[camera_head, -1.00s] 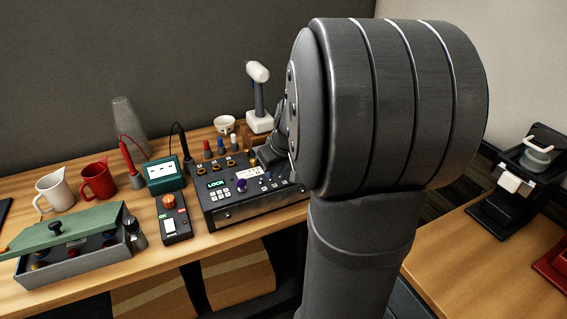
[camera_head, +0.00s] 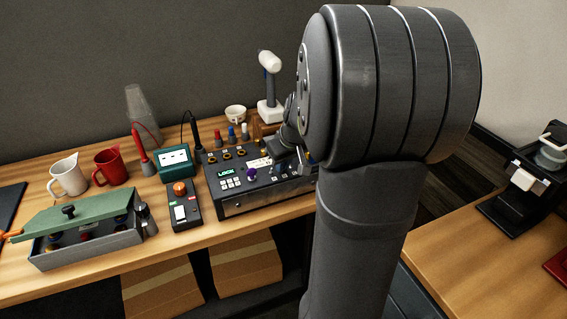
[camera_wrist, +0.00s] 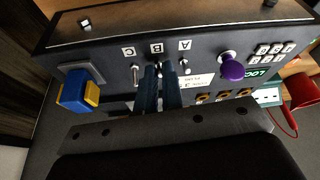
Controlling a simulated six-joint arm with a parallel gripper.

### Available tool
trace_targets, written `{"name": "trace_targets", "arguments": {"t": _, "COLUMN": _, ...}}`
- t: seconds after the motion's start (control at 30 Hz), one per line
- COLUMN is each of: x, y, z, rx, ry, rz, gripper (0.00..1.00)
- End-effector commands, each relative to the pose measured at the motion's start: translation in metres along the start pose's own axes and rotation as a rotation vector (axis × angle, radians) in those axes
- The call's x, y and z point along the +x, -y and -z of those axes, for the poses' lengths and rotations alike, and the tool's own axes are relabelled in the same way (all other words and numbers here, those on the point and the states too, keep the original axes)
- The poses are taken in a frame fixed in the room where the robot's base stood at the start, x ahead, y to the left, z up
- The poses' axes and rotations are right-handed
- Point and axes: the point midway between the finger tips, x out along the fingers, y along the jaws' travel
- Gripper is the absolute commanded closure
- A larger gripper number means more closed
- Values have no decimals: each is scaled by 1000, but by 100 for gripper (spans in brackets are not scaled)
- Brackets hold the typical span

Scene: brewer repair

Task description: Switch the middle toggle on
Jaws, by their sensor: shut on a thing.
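The control panel (camera_head: 240,201) is a dark box on the bench. In the wrist view its panel face (camera_wrist: 205,50) carries three small toggles under labels C, B and A. The C toggle (camera_wrist: 135,75) and the A toggle (camera_wrist: 184,66) stand clear on either side. My gripper (camera_wrist: 158,70) is shut on the middle toggle, under label B, with its dark fingers around it. The fingers hide most of that toggle, and I cannot tell which way it points. In the head view my arm hides the fingertips.
A purple knob (camera_wrist: 231,66) and white keys (camera_wrist: 270,50) lie beyond the A toggle. A blue and yellow switch (camera_wrist: 78,92) is beside the C toggle. Several coloured plugs (camera_head: 232,134) stand behind the panel, near a white-headed lever (camera_head: 270,85).

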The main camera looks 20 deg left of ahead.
Motion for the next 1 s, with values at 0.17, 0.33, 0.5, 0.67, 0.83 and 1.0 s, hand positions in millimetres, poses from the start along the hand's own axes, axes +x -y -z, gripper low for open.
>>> {"name": "trace_targets", "arguments": {"t": 0.17, "x": 0, "y": -1, "z": 4, "rx": 4, "ry": 80, "rz": 13, "gripper": 100}}
{"name": "trace_targets", "arguments": {"t": 0.33, "x": 1, "y": -2, "z": 9, "rx": 12, "ry": 208, "rz": 34, "gripper": 100}}
{"name": "trace_targets", "arguments": {"t": 0.5, "x": 3, "y": -3, "z": 14, "rx": 23, "ry": 360, "rz": 58, "gripper": 100}}
{"name": "trace_targets", "arguments": {"t": 0.67, "x": 5, "y": -4, "z": 19, "rx": 33, "ry": 501, "rz": 81, "gripper": 100}}
{"name": "trace_targets", "arguments": {"t": 0.83, "x": 8, "y": -5, "z": 23, "rx": 42, "ry": 632, "rz": 103, "gripper": 100}}
{"name": "trace_targets", "arguments": {"t": 1.0, "x": 10, "y": -5, "z": 25, "rx": 49, "ry": 733, "rz": 120, "gripper": 100}}
